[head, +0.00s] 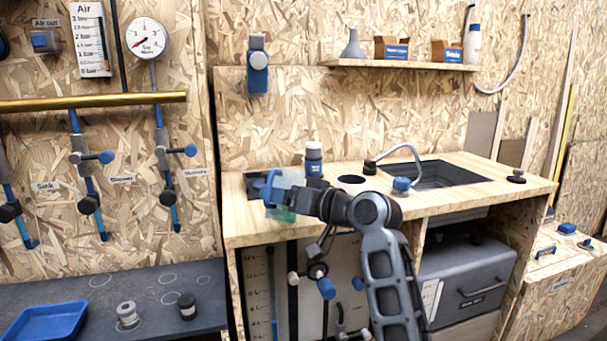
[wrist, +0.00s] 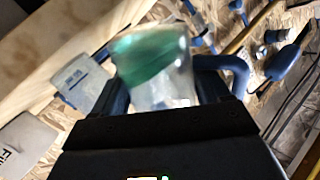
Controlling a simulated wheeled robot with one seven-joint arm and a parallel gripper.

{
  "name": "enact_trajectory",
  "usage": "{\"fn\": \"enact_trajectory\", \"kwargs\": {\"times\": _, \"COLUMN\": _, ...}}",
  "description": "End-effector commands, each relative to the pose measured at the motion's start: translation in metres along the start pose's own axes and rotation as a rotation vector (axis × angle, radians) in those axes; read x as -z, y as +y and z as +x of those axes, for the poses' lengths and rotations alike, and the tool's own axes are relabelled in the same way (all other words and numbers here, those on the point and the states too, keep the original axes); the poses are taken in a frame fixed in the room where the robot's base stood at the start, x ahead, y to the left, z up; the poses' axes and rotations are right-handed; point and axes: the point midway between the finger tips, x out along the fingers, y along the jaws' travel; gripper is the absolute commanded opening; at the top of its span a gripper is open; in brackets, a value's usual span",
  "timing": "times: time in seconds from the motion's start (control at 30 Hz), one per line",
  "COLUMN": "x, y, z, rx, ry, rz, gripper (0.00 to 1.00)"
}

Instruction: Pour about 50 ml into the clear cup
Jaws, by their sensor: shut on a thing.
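My gripper (head: 283,193) is in front of the left end of the wooden counter, its blue fingers closed around a clear vessel. The clear vessel (wrist: 155,75) holds green liquid and sits between the fingers in the wrist view. Its green part also shows below the gripper in the head view (head: 281,214). The liquid lies toward the upper left of the vessel in the wrist view; how far the vessel tilts I cannot tell. I cannot make out a separate clear cup in either view.
A white bottle with a blue label (head: 314,160) stands on the counter (head: 440,196) just behind my gripper. A sink basin (head: 447,175) with a curved tap is to the right. A blue tray (head: 45,322) and small weights lie on the dark bench (head: 95,290) at lower left.

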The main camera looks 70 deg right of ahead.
Motion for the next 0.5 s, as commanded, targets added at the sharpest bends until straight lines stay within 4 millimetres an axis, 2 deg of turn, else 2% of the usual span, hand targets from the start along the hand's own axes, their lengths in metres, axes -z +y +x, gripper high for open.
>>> {"fn": "enact_trajectory", "kwargs": {"times": 0.33, "x": 0.045, "y": -0.006, "z": -0.002, "rx": -0.003, "ry": -0.063, "rz": 0.197, "gripper": 0.41}}
{"fn": "enact_trajectory", "kwargs": {"times": 0.47, "x": 0.050, "y": -0.007, "z": -0.002, "rx": -0.004, "ry": -0.089, "rz": 0.272, "gripper": 0.41}}
{"fn": "enact_trajectory", "kwargs": {"times": 0.5, "x": 0.062, "y": -0.012, "z": -0.004, "rx": -0.004, "ry": -0.104, "rz": 0.323, "gripper": 0.41}}
